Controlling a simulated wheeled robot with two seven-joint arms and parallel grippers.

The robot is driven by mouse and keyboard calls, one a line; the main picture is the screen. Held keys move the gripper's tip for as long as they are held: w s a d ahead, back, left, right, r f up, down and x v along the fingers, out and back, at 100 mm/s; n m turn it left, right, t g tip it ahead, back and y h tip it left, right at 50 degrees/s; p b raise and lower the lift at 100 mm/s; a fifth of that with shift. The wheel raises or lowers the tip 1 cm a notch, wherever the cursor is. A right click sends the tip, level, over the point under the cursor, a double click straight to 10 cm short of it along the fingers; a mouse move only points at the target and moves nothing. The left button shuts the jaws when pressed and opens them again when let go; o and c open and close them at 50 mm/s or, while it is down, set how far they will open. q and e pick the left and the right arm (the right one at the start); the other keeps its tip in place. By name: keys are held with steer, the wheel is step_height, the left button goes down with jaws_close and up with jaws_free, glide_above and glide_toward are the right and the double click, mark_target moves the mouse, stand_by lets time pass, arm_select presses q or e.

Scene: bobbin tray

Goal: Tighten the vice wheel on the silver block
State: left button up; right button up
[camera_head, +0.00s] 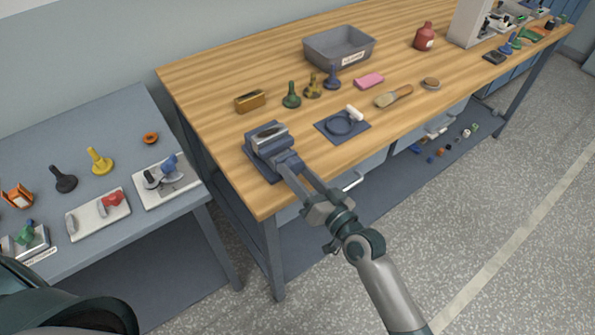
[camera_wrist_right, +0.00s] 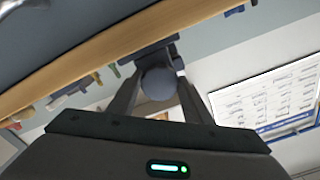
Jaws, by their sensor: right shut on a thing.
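The blue-grey vice (camera_head: 257,148) stands near the left front corner of the wooden bench. A silver block (camera_head: 270,136) shows at its jaws; how firmly it is held cannot be seen. My right gripper (camera_head: 291,165) reaches the vice's front from below right and is shut on the vice wheel. In the right wrist view the round, dark blue-grey vice wheel (camera_wrist_right: 158,84) sits between the two fingers of my right gripper (camera_wrist_right: 159,92). In the head view the gripper largely hides the wheel. My left gripper is not in view.
Beside the vice lies a blue mat (camera_head: 355,126) with a dark ring and white piece. A brass block (camera_head: 250,101), green stamp-like piece (camera_head: 291,96), pink block (camera_head: 369,81), brush (camera_head: 393,96) and grey bin (camera_head: 325,55) lie behind. A lower grey table (camera_head: 85,140) stands left.

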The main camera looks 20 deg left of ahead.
stand_by(0.4)
steer(key=o, duration=1)
steer(key=shift+o, duration=0.2)
steer(key=shift+d, duration=0.1)
